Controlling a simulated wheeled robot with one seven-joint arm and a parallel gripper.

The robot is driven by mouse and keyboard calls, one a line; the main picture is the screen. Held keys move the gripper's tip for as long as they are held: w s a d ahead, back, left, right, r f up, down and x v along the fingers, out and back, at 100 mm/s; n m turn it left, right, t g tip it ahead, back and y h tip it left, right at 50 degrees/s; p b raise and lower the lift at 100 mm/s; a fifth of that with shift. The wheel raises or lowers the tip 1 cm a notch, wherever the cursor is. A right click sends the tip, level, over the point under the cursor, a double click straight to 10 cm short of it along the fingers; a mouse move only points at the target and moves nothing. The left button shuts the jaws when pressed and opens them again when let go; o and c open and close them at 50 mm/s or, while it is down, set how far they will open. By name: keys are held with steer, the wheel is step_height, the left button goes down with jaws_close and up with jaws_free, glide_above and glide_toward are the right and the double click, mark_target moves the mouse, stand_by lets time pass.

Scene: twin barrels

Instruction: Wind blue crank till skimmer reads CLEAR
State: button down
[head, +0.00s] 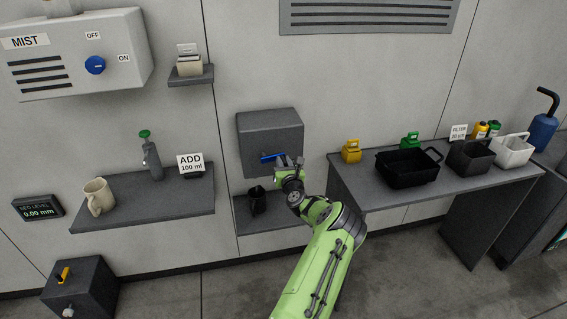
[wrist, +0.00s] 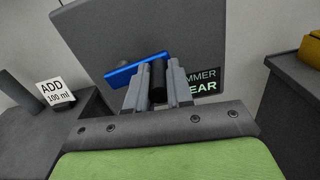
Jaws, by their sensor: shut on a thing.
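The blue crank (head: 268,158) is on the front of a dark grey box (head: 257,128) on the wall. In the wrist view its blue arm (wrist: 135,72) tilts slightly, with its right end higher and next to a black knob (wrist: 158,82). My gripper (wrist: 160,85) is shut on this black knob, one finger on each side. It also shows in the head view (head: 290,168), in front of the box. The skimmer display (wrist: 207,84) is on the box, right of the fingers. Its visible letters end in "MMER" and "EAR"; the fingers hide their beginnings.
A shelf (head: 160,206) with a mug (head: 98,196) and an "ADD 100 ml" card (head: 191,164) is to the left. A black cup (head: 257,200) stands below the box. A table (head: 360,198) with black bins and a white basket is to the right.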

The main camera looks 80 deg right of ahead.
steer(key=shift+f, duration=0.1)
steer(key=c, duration=1)
jaws_free()
steer(key=shift+a, duration=0.1)
steer(key=v, duration=1.5)
steer(key=shift+s+a+p, duration=0.2)
steer(key=shift+a+p, duration=0.1)
